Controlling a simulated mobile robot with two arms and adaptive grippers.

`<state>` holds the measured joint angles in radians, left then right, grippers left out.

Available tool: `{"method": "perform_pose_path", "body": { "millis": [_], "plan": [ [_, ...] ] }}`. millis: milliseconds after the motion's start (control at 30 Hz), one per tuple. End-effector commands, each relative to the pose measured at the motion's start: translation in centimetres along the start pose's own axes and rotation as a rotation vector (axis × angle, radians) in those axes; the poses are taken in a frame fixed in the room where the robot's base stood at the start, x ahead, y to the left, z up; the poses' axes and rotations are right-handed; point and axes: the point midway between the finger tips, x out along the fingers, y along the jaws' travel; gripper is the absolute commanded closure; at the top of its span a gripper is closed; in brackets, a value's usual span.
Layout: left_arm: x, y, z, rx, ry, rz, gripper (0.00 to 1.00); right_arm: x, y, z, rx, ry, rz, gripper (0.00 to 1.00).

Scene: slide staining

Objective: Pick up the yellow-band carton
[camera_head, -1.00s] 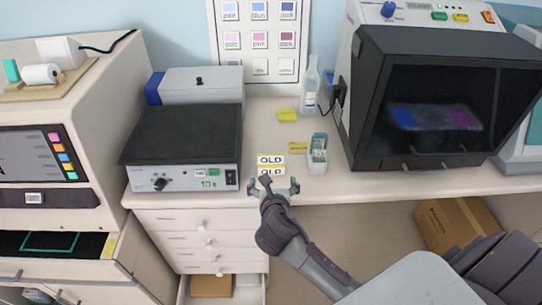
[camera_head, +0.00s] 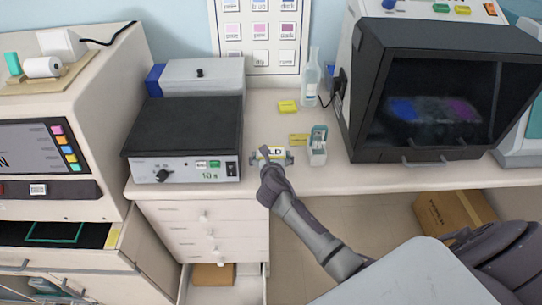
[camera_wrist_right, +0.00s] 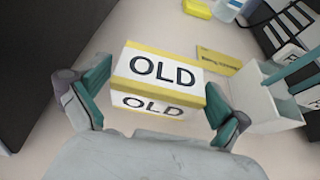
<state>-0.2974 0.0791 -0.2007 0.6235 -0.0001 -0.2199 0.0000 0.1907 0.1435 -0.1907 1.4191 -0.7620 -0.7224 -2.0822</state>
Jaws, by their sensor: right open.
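The yellow-band carton (camera_head: 273,151), a small white box with a yellow band and the word OLD, sits on the counter in front of the chart. It fills the middle of the right wrist view (camera_wrist_right: 160,76). My right gripper (camera_head: 271,159) is open, with one finger on each side of the carton. In the right wrist view the fingers (camera_wrist_right: 156,92) flank it; a small gap shows at the left, while the right finger looks very close to it. I cannot tell whether that finger touches. My left gripper is not in view.
A white open box (camera_head: 318,152) with a teal part stands just right of the carton. A flat yellow label (camera_head: 298,140) lies between them and a yellow block (camera_head: 288,106) lies behind. A balance-like device (camera_head: 185,130) is at left, a dark-fronted cabinet (camera_head: 430,105) at right.

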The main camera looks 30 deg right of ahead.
Motion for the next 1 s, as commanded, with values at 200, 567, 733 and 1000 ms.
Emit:
{"method": "perform_pose_path", "body": {
  "millis": [200,567,733,1000],
  "plan": [
    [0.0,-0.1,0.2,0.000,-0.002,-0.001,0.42,0.2,0.0,0.0,0.001,0.000,0.001,0.00],
    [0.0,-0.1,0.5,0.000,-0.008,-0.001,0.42,0.2,0.0,0.0,0.000,0.000,0.001,0.47],
    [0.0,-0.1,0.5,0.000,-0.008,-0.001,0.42,0.2,0.0,0.0,0.000,0.000,0.001,0.47],
    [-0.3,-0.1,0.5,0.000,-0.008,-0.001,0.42,-1.1,0.0,3.2,0.001,-0.007,0.001,0.47]
  ]
}}
